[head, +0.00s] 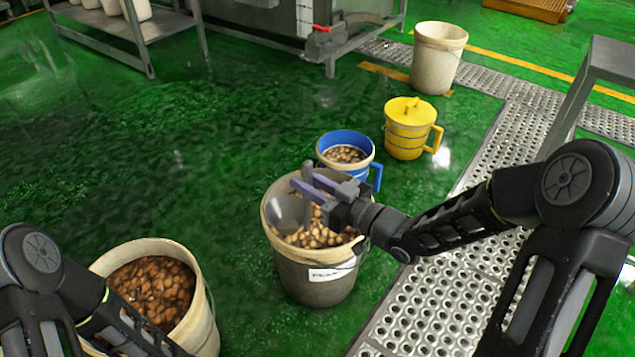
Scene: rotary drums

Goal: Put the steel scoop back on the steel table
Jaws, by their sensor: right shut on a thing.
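My right gripper (314,186) is over the grey bucket (318,283) with a white label, in the middle of the view. It is shut on the steel scoop (287,211), whose grey bowl is within the bucket's rim, at or just above the brown nuts. The jaws hide part of the scoop, and I cannot tell whether it touches the nuts. A steel table (165,25) with white containers on it stands at the top left. Another grey steel frame or table (612,58) shows at the right edge. My left arm is at the lower left; its gripper is out of view.
A cream bucket of brown nuts (207,318) stands at the lower left, partly behind my left arm. A blue jug (347,141), a yellow lidded jug (407,143) and a pale bucket (438,58) stand behind. The green floor at left is clear.

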